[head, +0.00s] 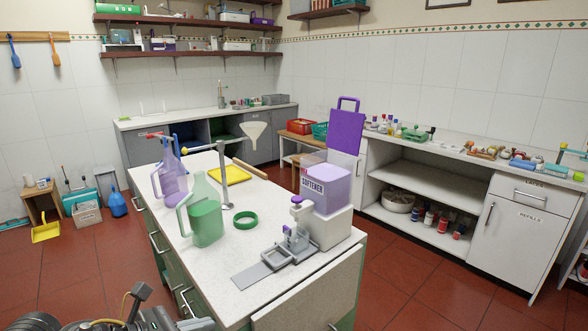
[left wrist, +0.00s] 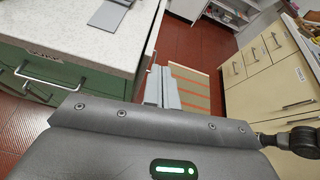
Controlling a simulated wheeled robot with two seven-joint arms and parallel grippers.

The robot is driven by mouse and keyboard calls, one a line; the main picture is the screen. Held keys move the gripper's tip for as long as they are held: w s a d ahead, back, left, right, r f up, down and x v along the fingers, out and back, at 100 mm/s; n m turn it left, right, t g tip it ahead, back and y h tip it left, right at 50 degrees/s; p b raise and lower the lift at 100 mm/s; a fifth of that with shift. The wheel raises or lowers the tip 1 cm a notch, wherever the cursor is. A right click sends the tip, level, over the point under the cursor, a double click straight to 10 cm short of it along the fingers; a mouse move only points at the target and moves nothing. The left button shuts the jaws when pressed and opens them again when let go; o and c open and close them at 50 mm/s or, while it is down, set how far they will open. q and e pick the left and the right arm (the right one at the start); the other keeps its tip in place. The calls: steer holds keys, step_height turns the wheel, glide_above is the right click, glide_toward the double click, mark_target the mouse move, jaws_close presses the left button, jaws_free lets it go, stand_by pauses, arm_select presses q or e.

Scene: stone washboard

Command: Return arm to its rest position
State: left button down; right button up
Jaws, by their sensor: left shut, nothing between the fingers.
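My left arm shows at the bottom left of the head view, low beside the green-sided island. My left gripper (left wrist: 162,88) shows in the left wrist view as pale grey fingers, shut and empty, beyond the dark wrist housing. It is over the floor, clear of the island's drawer side. In the head view only the edge of this gripper (head: 196,323) shows at the bottom of the picture. My right gripper is not in view.
Drawer handles (head: 158,242) stick out towards my arm. Red tiled floor lies open at left.

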arm_select(q)
steer(key=s+a+f+n+t+y, duration=0.2)
steer(key=f+n+y, duration=0.7)
steer(key=n, duration=1.8)
steer(key=s+a+f+n+g, duration=0.2)
steer(key=s+f+n+g, duration=0.2)
steer(key=s+f+n, duration=0.5)
steer(key=s+a+f+n+g, duration=0.3)
steer(key=s+f+n, duration=0.35)
steer(key=s, duration=0.35)
step_height(320, 180, down, 26)
steer(key=s+r+g, duration=0.1)
steer(key=s, duration=0.1)
steer(key=s+a+f+g, duration=0.1)
steer(key=s+a+f, duration=0.1)
steer(key=s+f, duration=1.3)
steer(key=shift+s+a+f+g+y, duration=0.15)
steer(key=shift+s+f+g+y, duration=0.15)
steer(key=shift+f, duration=0.1)
